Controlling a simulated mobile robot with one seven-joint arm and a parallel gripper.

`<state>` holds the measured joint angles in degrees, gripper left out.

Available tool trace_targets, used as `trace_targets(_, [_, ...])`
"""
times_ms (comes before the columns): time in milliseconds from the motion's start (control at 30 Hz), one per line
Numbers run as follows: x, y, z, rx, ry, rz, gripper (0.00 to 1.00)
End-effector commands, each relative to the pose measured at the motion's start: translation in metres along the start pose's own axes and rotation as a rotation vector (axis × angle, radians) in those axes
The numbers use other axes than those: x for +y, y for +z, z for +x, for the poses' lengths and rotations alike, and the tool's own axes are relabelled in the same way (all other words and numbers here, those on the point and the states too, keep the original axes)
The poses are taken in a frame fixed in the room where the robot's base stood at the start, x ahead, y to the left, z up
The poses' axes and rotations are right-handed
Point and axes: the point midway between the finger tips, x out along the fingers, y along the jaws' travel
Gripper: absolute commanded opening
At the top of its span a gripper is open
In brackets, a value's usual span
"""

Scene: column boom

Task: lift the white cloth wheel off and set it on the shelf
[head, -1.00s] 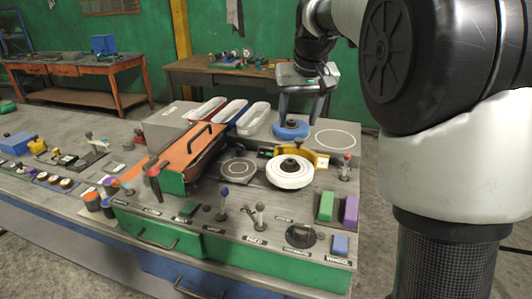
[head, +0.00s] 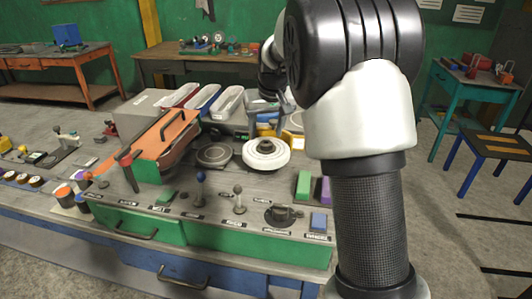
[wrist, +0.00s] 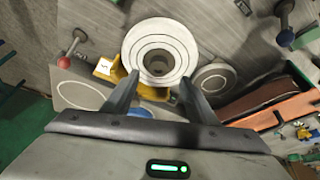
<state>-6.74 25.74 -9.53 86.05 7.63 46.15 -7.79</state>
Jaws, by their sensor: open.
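The white cloth wheel (head: 266,155) is a thick round disc lying flat on the bench machine, with a dark hub at its centre. In the wrist view the wheel (wrist: 134,50) is at the top middle, and its concentric rings and hub hole show. A yellow bracket (wrist: 115,72) curves beside it. My gripper (wrist: 159,82) is open and empty, its fingertips at the wheel's near edge in that view; I cannot tell whether they touch it. I cannot identify the shelf for certain.
A dark round pad (head: 214,155) and an orange-topped box (head: 165,135) with a handle are left of the wheel. Levers (head: 239,200) stand in front. Pale trays (head: 228,103) lie behind. A plate with a white circle (wrist: 80,95) is beside the bracket.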

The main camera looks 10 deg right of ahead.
Motion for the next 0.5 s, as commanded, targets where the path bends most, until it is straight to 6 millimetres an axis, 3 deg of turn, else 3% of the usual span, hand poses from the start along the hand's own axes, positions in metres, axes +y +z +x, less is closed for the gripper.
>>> trace_targets(233, [0.004, 0.005, 0.038, -0.004, 0.001, 0.000, 0.52])
trace_targets(500, [0.004, 0.005, 0.043, -0.001, 0.000, 0.001, 0.52])
